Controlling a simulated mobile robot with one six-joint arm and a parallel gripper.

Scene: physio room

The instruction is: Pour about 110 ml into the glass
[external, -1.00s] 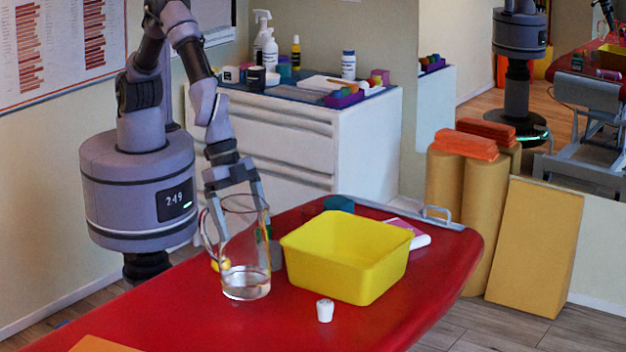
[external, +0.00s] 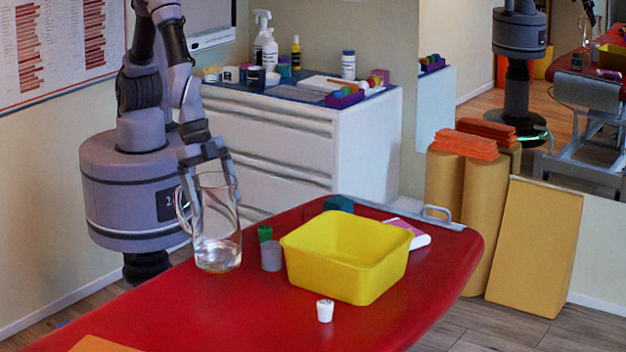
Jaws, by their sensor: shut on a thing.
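A clear glass jug (external: 217,225) with a handle on its left holds a little clear liquid at its bottom. My gripper (external: 208,183) is shut on the jug's upper part from behind. The jug is upright over the left edge area of the red table; I cannot tell whether its base touches the top. A small grey cup (external: 271,256) stands just right of the jug, apart from it. I cannot make out a clear drinking glass for certain, nor whether this grey cup is the glass.
A yellow bin (external: 345,262) stands right of the grey cup on the red table (external: 250,315). A small green item (external: 265,233) is behind the cup, and a white one (external: 325,310) stands in front of the bin. The table's front middle is clear.

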